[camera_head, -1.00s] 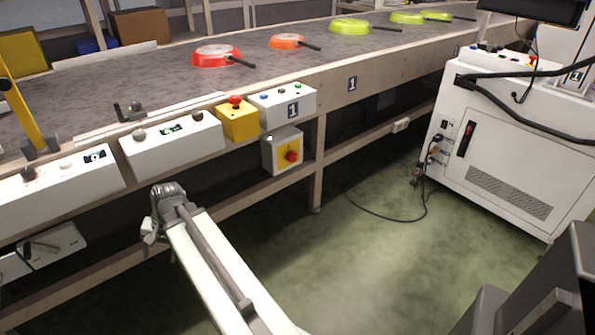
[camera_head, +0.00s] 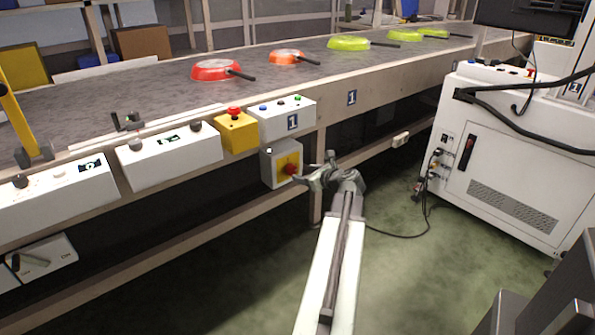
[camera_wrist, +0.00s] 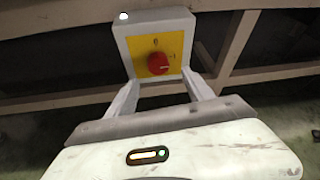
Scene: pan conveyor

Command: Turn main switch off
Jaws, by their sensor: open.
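The main switch is a red rotary knob (camera_head: 291,169) on a yellow plate, on the front of a grey box (camera_head: 270,171) below the conveyor edge. In the wrist view the red knob (camera_wrist: 158,63) sits near the middle of the yellow plate (camera_wrist: 174,43), with a "0" mark above it and another mark at its right. I cannot tell which mark the knob points to. My gripper (camera_head: 311,173) is open, just right of the knob in the head view. In the wrist view its fingers (camera_wrist: 161,84) spread below and to both sides of the knob, apparently not gripping it.
A yellow box with a red button (camera_head: 237,131) and a white control box (camera_head: 283,119) sit above the switch. A frame leg (camera_head: 317,195) stands close right of it. Several pans lie on the conveyor (camera_head: 150,92). A white cabinet (camera_head: 518,150) stands right, with open floor between.

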